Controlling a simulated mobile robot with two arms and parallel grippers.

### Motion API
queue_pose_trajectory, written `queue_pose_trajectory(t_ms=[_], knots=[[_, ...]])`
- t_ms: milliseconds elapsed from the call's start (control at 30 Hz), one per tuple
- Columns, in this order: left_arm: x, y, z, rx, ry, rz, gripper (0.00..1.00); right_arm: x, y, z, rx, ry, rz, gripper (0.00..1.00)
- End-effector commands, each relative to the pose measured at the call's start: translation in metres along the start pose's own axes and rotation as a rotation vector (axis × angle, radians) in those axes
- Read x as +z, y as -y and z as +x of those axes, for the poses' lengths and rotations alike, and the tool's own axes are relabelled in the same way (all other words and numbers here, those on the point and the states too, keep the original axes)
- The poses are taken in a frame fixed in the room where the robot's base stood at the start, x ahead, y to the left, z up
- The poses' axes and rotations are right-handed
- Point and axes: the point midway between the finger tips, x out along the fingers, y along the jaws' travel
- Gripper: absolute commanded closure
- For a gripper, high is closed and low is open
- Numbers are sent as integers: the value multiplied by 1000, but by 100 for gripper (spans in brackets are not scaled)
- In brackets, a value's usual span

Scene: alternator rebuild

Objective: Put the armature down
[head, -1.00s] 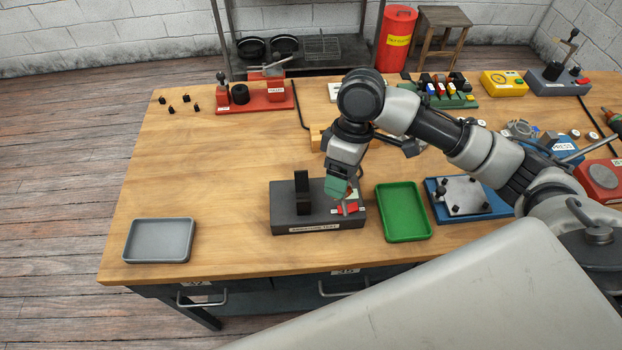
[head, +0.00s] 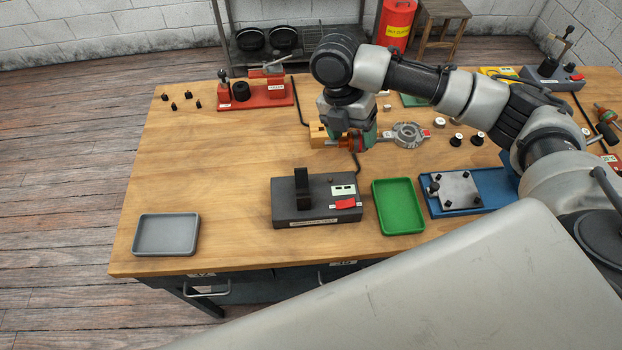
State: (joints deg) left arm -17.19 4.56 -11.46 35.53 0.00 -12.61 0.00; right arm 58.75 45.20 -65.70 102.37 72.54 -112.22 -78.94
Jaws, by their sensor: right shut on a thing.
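My right gripper (head: 350,140) is over the back middle of the bench, its green fingers pointing down. It is shut on the armature (head: 345,144), of which a small coppery-red part shows between the fingers. The armature is beside or over a yellow wooden block (head: 318,136); I cannot tell whether it touches the block or the bench. The dark armature test box (head: 290,208), with a black upright post and a red switch, stands in front with nothing on it. My left gripper is not in view.
A green tray (head: 398,226) and a blue fixture (head: 490,203) stand right of the test box. An empty grey tray (head: 165,252) lies at the front left. A grey metal housing (head: 408,134) is just right of the gripper. The bench's left middle is clear.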

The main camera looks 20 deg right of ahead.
Motion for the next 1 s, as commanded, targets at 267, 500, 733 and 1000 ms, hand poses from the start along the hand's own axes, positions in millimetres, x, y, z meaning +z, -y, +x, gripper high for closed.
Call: queue_pose_trajectory(t_ms=[267, 500, 733, 1000], knots=[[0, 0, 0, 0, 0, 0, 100, 1, 0, -2, 2, 5, -14, 78], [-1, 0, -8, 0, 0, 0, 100, -11, -14, 2, 3, 2, -16, 78], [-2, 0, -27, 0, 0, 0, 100, -46, -57, 18, 1, 1, -17, 78], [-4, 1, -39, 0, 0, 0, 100, -75, -96, 36, 1, 2, -14, 78]])
